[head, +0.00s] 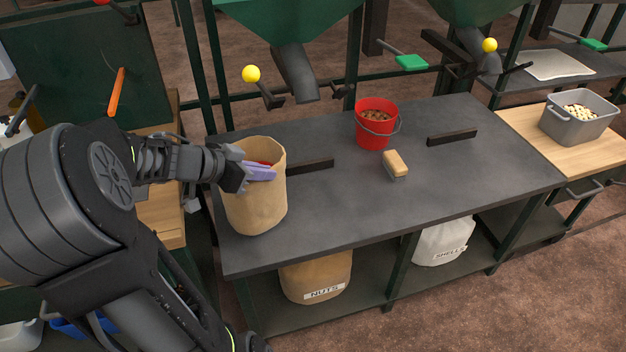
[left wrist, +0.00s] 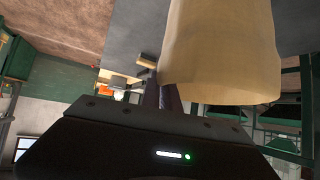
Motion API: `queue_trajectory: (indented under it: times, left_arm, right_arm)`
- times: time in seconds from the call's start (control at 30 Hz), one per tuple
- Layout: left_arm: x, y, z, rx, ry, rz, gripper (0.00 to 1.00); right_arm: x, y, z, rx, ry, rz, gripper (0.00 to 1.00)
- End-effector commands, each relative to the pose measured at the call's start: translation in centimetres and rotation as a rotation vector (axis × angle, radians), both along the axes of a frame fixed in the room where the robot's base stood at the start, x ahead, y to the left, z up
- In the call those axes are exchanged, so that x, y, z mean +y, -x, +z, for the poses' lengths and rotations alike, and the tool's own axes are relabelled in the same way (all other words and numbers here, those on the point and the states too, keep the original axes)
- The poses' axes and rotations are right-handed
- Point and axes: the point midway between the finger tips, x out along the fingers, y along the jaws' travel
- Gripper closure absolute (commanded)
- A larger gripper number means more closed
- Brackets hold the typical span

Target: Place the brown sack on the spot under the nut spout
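The brown sack (head: 255,205) stands upright and open at the left end of the dark table. It fills the upper right of the left wrist view (left wrist: 220,55). My left gripper (head: 262,173) is at the sack's mouth, its purple fingers close together at the rim. It looks shut on the rim; the sack hides part of the fingers in the left wrist view (left wrist: 168,98). A metal spout (head: 297,75) hangs over the table behind and right of the sack; a dark bar (head: 310,166) lies on the table below it. My right gripper is not in view.
A red bucket (head: 372,135) of nuts and a brush-like tan block (head: 396,164) are mid-table. Another bar (head: 452,137) lies to the right. A grey bin (head: 580,118) stands on the wooden side table. Sacks marked NUTS (head: 318,275) and SHELLS (head: 443,242) are below. The table front is clear.

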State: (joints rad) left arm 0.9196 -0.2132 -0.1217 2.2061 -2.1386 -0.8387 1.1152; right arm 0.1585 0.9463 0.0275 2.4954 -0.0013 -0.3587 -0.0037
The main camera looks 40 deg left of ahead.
Motion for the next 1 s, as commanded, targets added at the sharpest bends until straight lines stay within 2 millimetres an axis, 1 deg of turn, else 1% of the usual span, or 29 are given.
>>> queue_trajectory:
  times: [0.07, 0.17, 0.27, 0.4, 0.5, 0.6, 0.73, 1.0]
  left_arm:
    - [-0.2, -0.7, -0.1, 0.0, -0.001, -0.003, 1.0]
    - [-0.6, -2.4, -0.1, -0.001, -0.001, -0.006, 1.0]
    - [-1.1, -4.8, -0.2, -0.001, 0.0, -0.006, 1.0]
    - [-1.9, -8.5, -0.2, -0.001, 0.0, -0.005, 1.0]
    - [-2.4, -10.9, -0.1, -0.002, 0.001, -0.004, 1.0]
    - [-2.6, -12.4, 0.0, -0.001, 0.001, -0.003, 1.0]
    - [-2.7, -13.1, 0.0, 0.0, 0.001, 0.001, 1.0]
    - [-2.7, -13.1, 0.0, 0.0, 0.0, 0.0, 1.0]
  right_arm:
    - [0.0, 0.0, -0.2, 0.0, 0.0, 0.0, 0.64]
    - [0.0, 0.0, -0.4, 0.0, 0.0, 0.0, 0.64]
    - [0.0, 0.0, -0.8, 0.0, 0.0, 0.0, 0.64]
    - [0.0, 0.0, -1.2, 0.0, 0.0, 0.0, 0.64]
    - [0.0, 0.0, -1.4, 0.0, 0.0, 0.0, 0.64]
    - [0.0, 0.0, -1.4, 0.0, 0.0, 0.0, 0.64]
    - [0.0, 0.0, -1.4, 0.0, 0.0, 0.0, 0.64]
    - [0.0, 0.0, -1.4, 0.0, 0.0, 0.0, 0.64]
